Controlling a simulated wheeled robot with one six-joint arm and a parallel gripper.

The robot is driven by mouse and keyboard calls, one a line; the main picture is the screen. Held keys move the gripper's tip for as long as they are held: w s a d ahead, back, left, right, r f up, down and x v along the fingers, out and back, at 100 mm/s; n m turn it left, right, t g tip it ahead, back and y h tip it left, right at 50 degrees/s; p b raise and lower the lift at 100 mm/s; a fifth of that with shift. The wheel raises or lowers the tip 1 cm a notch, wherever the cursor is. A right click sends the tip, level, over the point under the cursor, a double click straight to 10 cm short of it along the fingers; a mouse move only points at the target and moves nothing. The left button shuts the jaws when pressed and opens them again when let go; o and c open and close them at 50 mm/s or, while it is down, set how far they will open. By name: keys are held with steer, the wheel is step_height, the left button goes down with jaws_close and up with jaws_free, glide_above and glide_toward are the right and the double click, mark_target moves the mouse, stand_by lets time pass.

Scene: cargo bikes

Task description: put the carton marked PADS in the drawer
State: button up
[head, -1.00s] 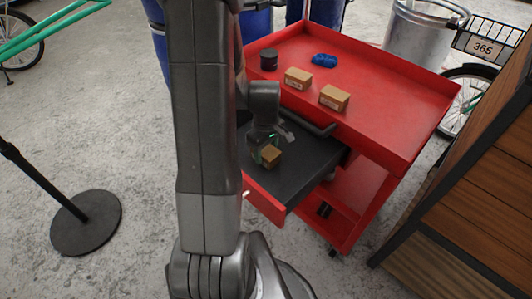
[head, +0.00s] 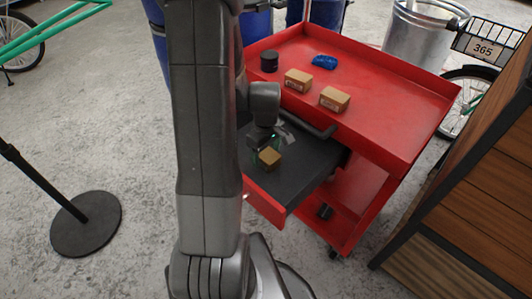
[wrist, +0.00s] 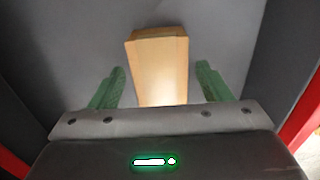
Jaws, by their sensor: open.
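A small brown carton (head: 270,158) rests on the dark floor of the open drawer (head: 312,164) in the head view. In the wrist view the carton (wrist: 160,65) lies between the green fingers, with a gap on both sides. No marking shows on its visible faces, so I cannot tell if it is the PADS one. My gripper (head: 266,147) is open just above and behind the carton. It also shows in the wrist view (wrist: 160,85). Two more brown cartons, a left one (head: 298,80) and a right one (head: 334,99), stand on the cart top with labels too small to read.
The red cart's top (head: 390,105) also holds a dark round tin (head: 269,62) and a blue crumpled item (head: 325,62). A wooden-sided box (head: 480,190) stands close on the right. A black stand base (head: 86,224) is on the floor at left.

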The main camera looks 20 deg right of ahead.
mark_target(266, 153)
step_height(266, 153, up, 11)
steer(key=p, duration=0.2)
steer(key=shift+r, duration=0.2)
stand_by(1.0)
